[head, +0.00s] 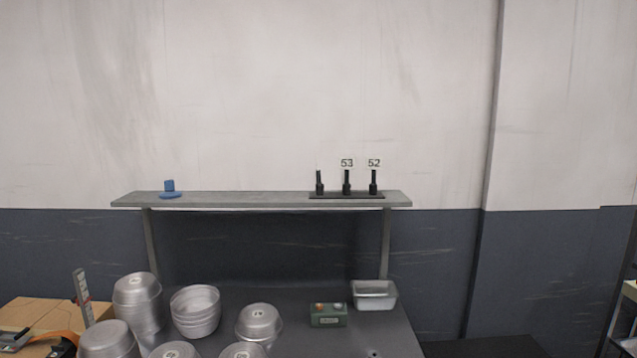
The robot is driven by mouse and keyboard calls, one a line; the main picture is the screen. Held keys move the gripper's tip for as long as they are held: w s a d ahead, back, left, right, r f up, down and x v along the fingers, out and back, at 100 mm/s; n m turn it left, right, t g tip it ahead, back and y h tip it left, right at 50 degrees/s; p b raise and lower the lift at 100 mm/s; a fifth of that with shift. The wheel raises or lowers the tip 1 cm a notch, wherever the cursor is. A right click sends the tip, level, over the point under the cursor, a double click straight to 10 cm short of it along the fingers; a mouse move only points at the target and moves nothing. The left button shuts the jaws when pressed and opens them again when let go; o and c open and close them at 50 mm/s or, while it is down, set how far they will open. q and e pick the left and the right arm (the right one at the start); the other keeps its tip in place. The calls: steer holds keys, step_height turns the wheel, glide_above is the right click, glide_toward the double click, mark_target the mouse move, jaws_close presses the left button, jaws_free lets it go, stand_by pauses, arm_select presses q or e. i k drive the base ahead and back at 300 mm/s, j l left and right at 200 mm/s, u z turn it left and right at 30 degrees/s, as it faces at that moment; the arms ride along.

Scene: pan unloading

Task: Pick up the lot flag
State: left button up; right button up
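Two lot flags stand upright in a black holder (330,196) on the right part of the grey shelf. One flag is marked 53 (347,163) and the other is marked 52 (374,163). Each has a small pale plate on top of a black stem. A third black post (319,183), at the left of the holder, bears no plate. Neither of my grippers shows in the head view.
The shelf (250,200) stands above a dark table and carries a blue object (169,189) at its left. Several round metal pans (196,311), a green box (328,315) and a rectangular metal pan (374,294) are below. A cardboard box (40,315) is at lower left.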

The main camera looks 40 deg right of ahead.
mark_target(345, 163)
steer(key=z, duration=1.3)
